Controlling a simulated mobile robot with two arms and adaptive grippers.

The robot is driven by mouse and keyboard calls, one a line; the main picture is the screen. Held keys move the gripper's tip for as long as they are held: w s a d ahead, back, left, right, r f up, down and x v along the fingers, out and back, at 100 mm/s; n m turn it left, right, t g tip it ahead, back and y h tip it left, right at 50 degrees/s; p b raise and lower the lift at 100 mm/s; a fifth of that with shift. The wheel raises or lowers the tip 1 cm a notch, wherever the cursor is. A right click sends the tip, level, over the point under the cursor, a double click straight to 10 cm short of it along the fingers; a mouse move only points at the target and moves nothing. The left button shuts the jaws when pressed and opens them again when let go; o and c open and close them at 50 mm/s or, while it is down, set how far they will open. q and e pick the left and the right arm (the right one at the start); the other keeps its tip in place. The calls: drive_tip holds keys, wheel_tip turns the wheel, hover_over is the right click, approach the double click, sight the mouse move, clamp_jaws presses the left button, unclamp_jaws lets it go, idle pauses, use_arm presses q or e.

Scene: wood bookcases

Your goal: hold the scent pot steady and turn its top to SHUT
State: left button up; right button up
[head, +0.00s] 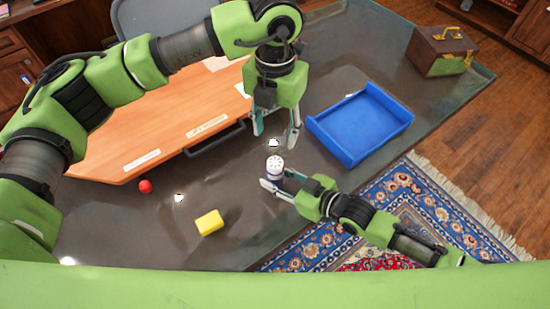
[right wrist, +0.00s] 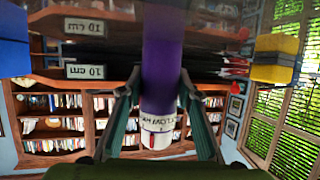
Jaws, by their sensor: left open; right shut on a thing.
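The scent pot (head: 275,164) stands on the dark table, with a white slotted top and a purple body. In the right wrist view its purple body (right wrist: 162,60) and a white band with lettering and a small red mark (right wrist: 158,130) show; I cannot read the setting. My right gripper (head: 278,181) is shut on the scent pot, one finger on each side. My left gripper (head: 275,133) is open, pointing down above and just behind the pot in the head view, apart from its top.
A blue tray (head: 362,125) lies to the right of the pot, and an orange board (head: 160,125) with a dark handle to the left. A yellow block (head: 209,222) and a red ball (head: 145,186) lie at lower left. A brown box (head: 440,52) stands at the far right.

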sight(275, 163)
use_arm(q)
wheel_tip(275, 163, down, 12)
drive_tip(key=shift+r+n, duration=0.1)
drive_tip(key=shift+n, duration=1)
drive_tip(key=c, duration=1.1)
